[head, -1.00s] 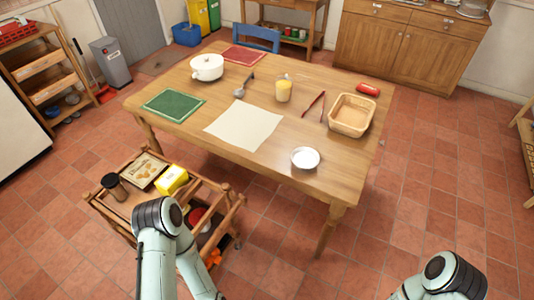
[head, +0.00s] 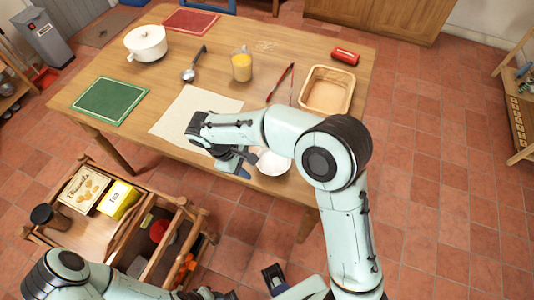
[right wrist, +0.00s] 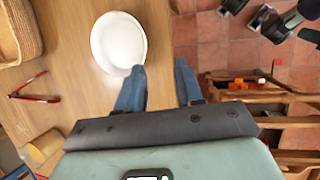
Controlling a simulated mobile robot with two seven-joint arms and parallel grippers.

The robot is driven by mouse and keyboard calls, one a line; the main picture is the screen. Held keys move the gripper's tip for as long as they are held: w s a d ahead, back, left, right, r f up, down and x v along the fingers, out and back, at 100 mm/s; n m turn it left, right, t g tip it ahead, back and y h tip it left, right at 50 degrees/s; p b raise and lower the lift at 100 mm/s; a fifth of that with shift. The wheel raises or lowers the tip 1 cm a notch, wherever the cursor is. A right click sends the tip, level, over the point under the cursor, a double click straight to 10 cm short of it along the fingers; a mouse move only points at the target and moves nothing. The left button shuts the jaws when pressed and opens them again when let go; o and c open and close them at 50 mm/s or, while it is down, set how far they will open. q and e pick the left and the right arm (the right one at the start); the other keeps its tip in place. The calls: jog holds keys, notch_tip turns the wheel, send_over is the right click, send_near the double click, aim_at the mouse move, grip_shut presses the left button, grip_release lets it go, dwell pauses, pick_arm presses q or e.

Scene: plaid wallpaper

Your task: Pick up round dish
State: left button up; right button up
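The round dish (head: 274,163) is white and shallow. It lies on the wooden table (head: 235,92) near its front edge, partly hidden by my right arm in the head view. In the right wrist view the dish (right wrist: 118,40) shows whole, ahead of and left of the fingers. My right gripper (head: 238,162) is just left of the dish in the head view. In the right wrist view its two blue fingers (right wrist: 159,72) stand apart with nothing between them; the left fingertip overlaps the dish's rim in the picture. Whether they touch is unclear. My left gripper is low by the trolley, mostly cut off.
A cream paper sheet (head: 170,125), wicker basket (head: 326,108), red tongs (head: 282,83) and yellow-filled glass (head: 241,68) lie around the dish. A white pot (head: 146,44) is farther back. A wooden trolley (head: 100,230) with boxes stands in front of the table.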

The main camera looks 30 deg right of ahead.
notch_tip(320, 180, up, 2)
jog(key=w, duration=0.1)
jog(key=b, duration=0.1)
send_near(268, 174)
notch_tip(268, 174, down, 3)
jog(key=shift+h, duration=0.4)
jog(key=shift+d+x, duration=0.15)
jog(key=shift+x, duration=1.35)
jog(key=shift+d+x, duration=0.15)
jog(key=shift+x, duration=1.4)
jog(key=shift+s+r, duration=0.15)
jog(key=shift+r, duration=0.05)
grip_shut()
